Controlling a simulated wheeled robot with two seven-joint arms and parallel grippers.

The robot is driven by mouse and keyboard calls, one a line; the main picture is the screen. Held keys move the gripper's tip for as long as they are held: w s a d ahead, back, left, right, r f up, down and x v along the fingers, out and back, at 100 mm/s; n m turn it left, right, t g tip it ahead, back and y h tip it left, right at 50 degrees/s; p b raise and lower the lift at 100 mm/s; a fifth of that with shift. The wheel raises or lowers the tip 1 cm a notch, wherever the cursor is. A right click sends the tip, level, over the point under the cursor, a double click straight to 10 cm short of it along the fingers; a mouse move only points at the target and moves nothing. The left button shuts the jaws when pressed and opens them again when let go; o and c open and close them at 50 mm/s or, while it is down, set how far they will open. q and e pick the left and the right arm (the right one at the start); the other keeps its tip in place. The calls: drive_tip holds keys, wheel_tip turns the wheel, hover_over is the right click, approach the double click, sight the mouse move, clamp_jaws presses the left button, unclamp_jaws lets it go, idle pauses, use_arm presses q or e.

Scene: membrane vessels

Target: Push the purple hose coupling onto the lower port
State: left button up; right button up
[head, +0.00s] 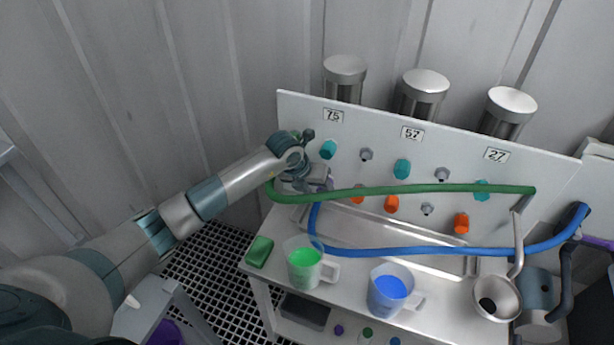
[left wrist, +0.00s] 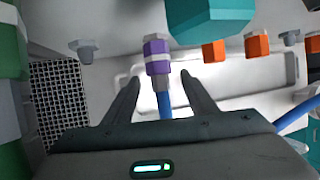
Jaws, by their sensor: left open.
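The purple hose coupling (left wrist: 157,56) is on the end of the blue hose (left wrist: 164,102) in the left wrist view. In the head view only a small part of the coupling (head: 330,184) shows at the panel's left, beside my left gripper (head: 318,184). My left gripper (left wrist: 160,78) is open, with one finger on each side of the hose just below the coupling. I cannot tell whether the coupling touches a port; its far end is against the pale panel. The lower port behind it is hidden.
The green hose (head: 420,190) crosses in front of the panel (head: 450,148). A teal fitting (left wrist: 210,16) and an orange fitting (left wrist: 213,50) lie right of the coupling. Jugs of green (head: 304,268) and blue liquid (head: 391,297) stand on the bench.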

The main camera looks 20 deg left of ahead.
use_arm(q)
drive_tip(key=b+v, duration=0.4)
drive_tip(key=v, duration=1.3)
drive_tip(key=shift+s+f, duration=0.1)
drive_tip(key=shift+f, duration=0.05)
